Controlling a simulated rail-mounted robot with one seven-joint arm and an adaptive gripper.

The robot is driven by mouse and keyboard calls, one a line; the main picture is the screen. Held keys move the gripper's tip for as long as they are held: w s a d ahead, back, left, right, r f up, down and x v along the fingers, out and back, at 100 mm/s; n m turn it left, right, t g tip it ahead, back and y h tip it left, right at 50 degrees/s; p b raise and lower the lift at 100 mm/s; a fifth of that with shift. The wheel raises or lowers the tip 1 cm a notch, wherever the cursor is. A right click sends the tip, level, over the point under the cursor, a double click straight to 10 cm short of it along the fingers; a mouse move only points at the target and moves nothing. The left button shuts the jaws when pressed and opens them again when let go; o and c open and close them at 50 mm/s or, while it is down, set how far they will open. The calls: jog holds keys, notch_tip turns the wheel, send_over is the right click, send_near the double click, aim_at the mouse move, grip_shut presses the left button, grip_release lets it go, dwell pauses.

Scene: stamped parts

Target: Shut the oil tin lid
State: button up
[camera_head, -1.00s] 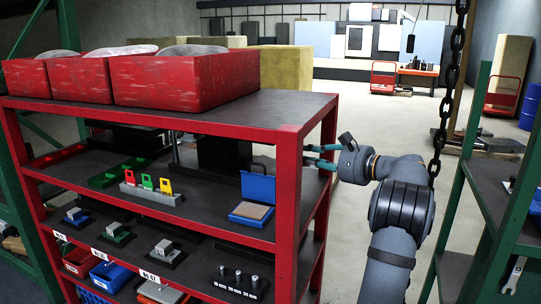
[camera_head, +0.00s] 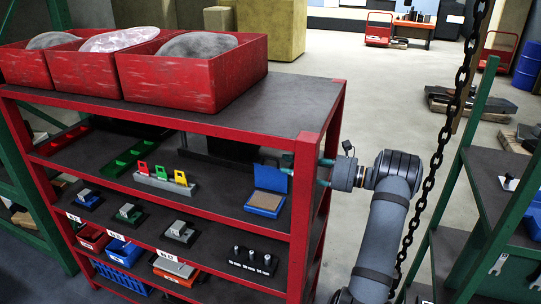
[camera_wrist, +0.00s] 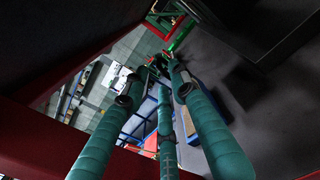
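The oil tin (camera_head: 264,212) is a small blue box on the rack's upper inner shelf, near its right end. Its blue lid (camera_head: 270,179) stands raised at the back, and a tan block lies in the tin. My gripper (camera_head: 287,164) reaches in through the rack's right side, its teal fingers partly hidden by the red post. The fingertips show beside the lid's upper right edge; I cannot tell whether they touch it. In the wrist view the three fingers stay apart, with nothing clearly between them. Blue and tan parts, probably the tin, show behind the fingers.
The red corner post (camera_head: 303,200) stands close to my fingers. A grey holder (camera_head: 163,184) with coloured tags is left of the tin. Red bins (camera_head: 195,75) sit on the rack's top. A chain (camera_head: 455,110) hangs right of my arm, before another shelf.

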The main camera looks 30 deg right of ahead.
aim_at(271, 159)
jog(key=p+x, duration=0.2)
jog(key=x, duration=0.5)
jog(key=shift+p, duration=0.3)
jog(key=shift+c, duration=0.9)
jog(key=c, duration=0.4)
grip_shut()
jog(key=shift+d, duration=0.15)
